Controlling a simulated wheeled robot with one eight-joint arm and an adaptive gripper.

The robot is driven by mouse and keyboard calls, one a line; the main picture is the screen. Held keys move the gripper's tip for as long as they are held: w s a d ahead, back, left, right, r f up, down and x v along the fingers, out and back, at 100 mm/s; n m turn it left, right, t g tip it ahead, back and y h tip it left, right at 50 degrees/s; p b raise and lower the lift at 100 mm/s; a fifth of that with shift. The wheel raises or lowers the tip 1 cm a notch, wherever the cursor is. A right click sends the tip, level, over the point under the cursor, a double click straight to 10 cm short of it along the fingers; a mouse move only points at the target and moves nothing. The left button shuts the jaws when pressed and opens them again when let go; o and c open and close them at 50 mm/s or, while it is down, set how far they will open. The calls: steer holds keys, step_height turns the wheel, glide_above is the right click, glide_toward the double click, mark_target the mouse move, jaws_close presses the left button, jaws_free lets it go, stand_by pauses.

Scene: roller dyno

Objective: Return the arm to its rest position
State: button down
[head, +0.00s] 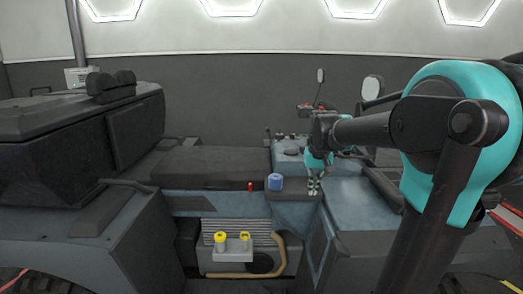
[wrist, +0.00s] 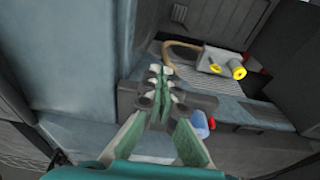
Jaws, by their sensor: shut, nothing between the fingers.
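My arm reaches in from the right side of the head view, with teal and dark grey links. My gripper (head: 313,188) points down near the middle of the vehicle, just right of the blue cylinder. In the wrist view my gripper (wrist: 160,75) has its green fingers together at the tips, with nothing held between them. The blue cylinder (head: 275,182) stands on the vehicle's ledge; in the wrist view it (wrist: 200,124) is partly hidden by a finger.
The vehicle (head: 190,203) fills the front. A small red piece (head: 250,186) stands on its ledge. Yellow caps (head: 220,237) sit on an engine block below, beside a brown hose (head: 280,250). Mirrors (head: 373,88) and a dark seat area rise near my arm.

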steer(key=s+d+f+t, duration=0.1)
steer(key=s+f, duration=1.9)
steer(key=shift+s+d+t, duration=0.2)
steer(key=shift+t, duration=0.2)
steer(key=shift+f, duration=0.1)
steer(key=shift+r, duration=0.5)
